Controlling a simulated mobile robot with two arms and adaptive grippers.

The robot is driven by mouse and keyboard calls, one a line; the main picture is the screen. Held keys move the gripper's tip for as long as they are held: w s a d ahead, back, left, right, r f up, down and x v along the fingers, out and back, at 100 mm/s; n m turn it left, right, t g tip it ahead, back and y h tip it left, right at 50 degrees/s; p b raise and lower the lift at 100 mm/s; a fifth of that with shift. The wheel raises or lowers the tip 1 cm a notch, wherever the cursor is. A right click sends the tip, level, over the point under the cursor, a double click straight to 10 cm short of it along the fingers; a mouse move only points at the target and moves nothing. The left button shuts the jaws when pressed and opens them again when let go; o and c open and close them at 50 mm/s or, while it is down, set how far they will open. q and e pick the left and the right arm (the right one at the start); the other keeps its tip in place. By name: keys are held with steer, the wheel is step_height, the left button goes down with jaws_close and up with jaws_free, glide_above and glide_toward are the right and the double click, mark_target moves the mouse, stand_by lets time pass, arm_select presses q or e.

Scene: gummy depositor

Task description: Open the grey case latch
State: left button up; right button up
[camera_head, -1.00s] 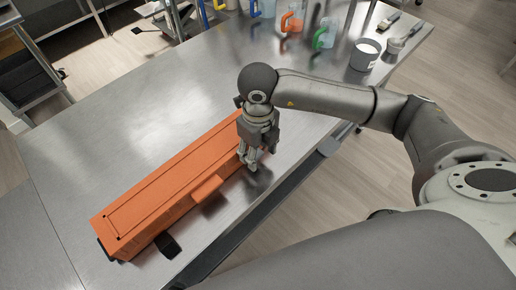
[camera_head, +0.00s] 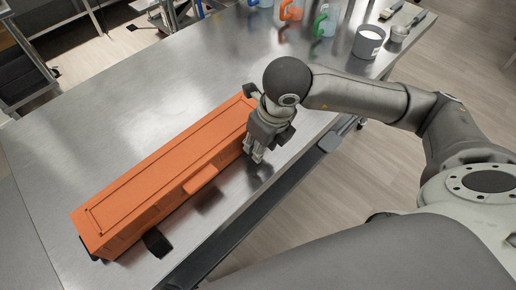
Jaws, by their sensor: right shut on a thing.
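A long orange case (camera_head: 160,172) lies closed on the steel table, slanting from lower left to upper right. No grey latch shows clearly; a dark latch-like tab (camera_head: 157,243) sticks out at the front near its left end. My right gripper (camera_head: 256,157) is at the front of the case's right end, fingers pointing down and shut. The part between its fingers is hidden, but its place matches a front latch. An orange handle (camera_head: 201,180) is midway along the front. My left gripper is not in view.
The steel table (camera_head: 120,125) is clear behind the case. A grey cup (camera_head: 369,42), a small pot (camera_head: 399,33), a brush (camera_head: 391,10) and jugs (camera_head: 291,10) stand at the far right. The table's front edge is close to the case.

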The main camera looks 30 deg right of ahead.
steer(key=shift+s+d+f+t+b, duration=0.1)
steer(key=shift+s+f+t+b, duration=0.1)
steer(key=shift+f+t+b, duration=0.25)
steer(key=shift+s+t+y, duration=0.15)
steer(key=shift+t+y, duration=0.1)
steer(key=shift+y, duration=0.05)
steer(key=shift+s+d+r, duration=0.1)
steer(key=shift+s+r, duration=0.05)
steer(key=shift+s, duration=0.05)
steer(key=p, duration=0.1)
steer(key=t+p, duration=0.1)
steer(key=shift+s+d+t+y+p, duration=0.1)
steer(key=shift+s+t+y+p, duration=0.2)
steer(key=shift+p, duration=0.1)
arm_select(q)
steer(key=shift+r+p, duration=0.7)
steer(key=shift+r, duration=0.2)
arm_select(e)
steer(key=shift+f+t, duration=0.55)
steer(key=shift+t, duration=0.05)
steer(key=o, duration=1)
steer(key=shift+f, duration=0.1)
